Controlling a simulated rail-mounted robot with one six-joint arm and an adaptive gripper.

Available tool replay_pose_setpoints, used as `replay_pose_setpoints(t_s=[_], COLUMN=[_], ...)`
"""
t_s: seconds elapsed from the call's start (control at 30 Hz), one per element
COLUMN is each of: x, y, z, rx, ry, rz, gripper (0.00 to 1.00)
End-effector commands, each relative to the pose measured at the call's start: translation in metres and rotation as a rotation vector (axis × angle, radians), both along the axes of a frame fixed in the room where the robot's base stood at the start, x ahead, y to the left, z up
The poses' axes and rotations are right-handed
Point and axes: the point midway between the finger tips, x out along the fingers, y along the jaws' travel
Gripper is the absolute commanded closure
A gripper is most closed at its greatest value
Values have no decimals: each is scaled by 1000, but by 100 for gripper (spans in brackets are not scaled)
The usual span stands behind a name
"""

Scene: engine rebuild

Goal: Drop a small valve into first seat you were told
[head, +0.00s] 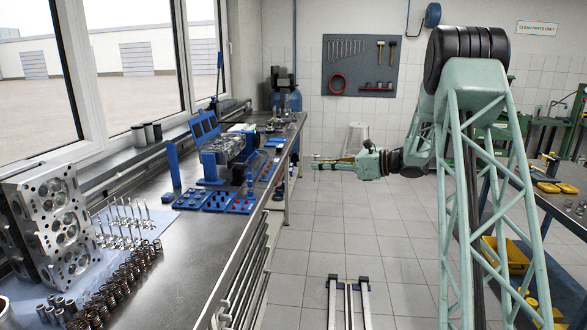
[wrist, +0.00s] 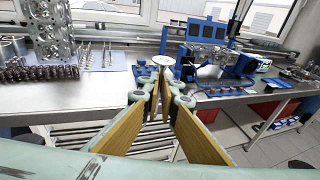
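My gripper (head: 322,163) is out over the aisle, to the right of the bench and apart from it. In the wrist view its fingertips (wrist: 160,92) are closed together around the stem of a valve (wrist: 163,61), whose pale round head points up. The valve is too small to make out clearly in the head view. A metal engine block or head (head: 232,146) sits in a blue fixture (head: 210,168) farther along the bench; its seats cannot be made out. A large cylinder head (head: 58,212) with round chambers stands on edge at the near left.
Several valves (head: 128,222) stand on a pale blue mat at the near left of the bench (head: 195,245). Rows of springs (head: 125,280) line its front. Blue trays (head: 222,201) with small parts lie before the fixture.

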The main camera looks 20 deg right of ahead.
Motion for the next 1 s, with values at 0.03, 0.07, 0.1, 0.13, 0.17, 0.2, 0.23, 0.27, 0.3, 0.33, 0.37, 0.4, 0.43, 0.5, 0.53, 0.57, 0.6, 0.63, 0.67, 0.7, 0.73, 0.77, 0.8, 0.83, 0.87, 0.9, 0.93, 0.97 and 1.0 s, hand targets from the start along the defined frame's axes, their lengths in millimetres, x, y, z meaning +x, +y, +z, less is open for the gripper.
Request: replay_pose_setpoints(t_s=[0.03, 0.07, 0.1, 0.13, 0.17, 0.2, 0.23, 0.27, 0.3, 0.33, 0.37, 0.4, 0.43, 0.5, 0.53, 0.57, 0.6, 0.63, 0.67, 0.7, 0.73, 0.77, 0.8, 0.83, 0.87, 0.9, 0.93, 0.97, 1.0], x=[-2, -3, -5, -6, -8, -10, -12, -13, -16, -18, -20, -24, -26, -32, -35, -37, -40, -43, -45, -47, -49, -50, -52, -53, -54, -55, -56, -56, -56], y=[-20, -30, -45, -55, -65, -80, -90, -100, -114, -125, -135, -149, -159, -181, -191, -199, -209, -216, -223, -231, -236, -240, -246, -249, -252, -254, -256, -257, -258], z=[7, 9, 12, 14, 16, 20, 22, 24, 27, 28, 30, 33, 35, 39, 41, 43, 45, 46, 47, 48, 49, 50, 51, 51, 52, 52, 52, 52, 52], rx=[-1, 0, -1, -1, -2, -2, -3, -3, -3, -3, -3, -3, -3, -3, -4, -3, -5, -4, -4, -4, -5, -4, -5, -5, -4, -4, -4, -5, -4], ry=[1, 1, 2, 3, 3, 3, 4, 4, 5, 6, 7, 7, 7, 7, 8, 8, 8, 9, 10, 10, 11, 11, 11, 11, 11, 11, 11, 11, 11], rz=[-25, -40, -59, -74, -87, -105, -118, -132, -150, -165, -178, -197, -210, -239, -251, -263, -277, -286, -295, -307, -313, -319, -326, -330, -334, -338, -339, -341, -342], gripper=[100, 100, 100, 100, 100, 100, 100, 100, 100, 100, 100, 100, 100, 100, 100, 100, 100, 100, 100, 100, 100, 100, 100, 100, 100, 100, 100, 100, 100])
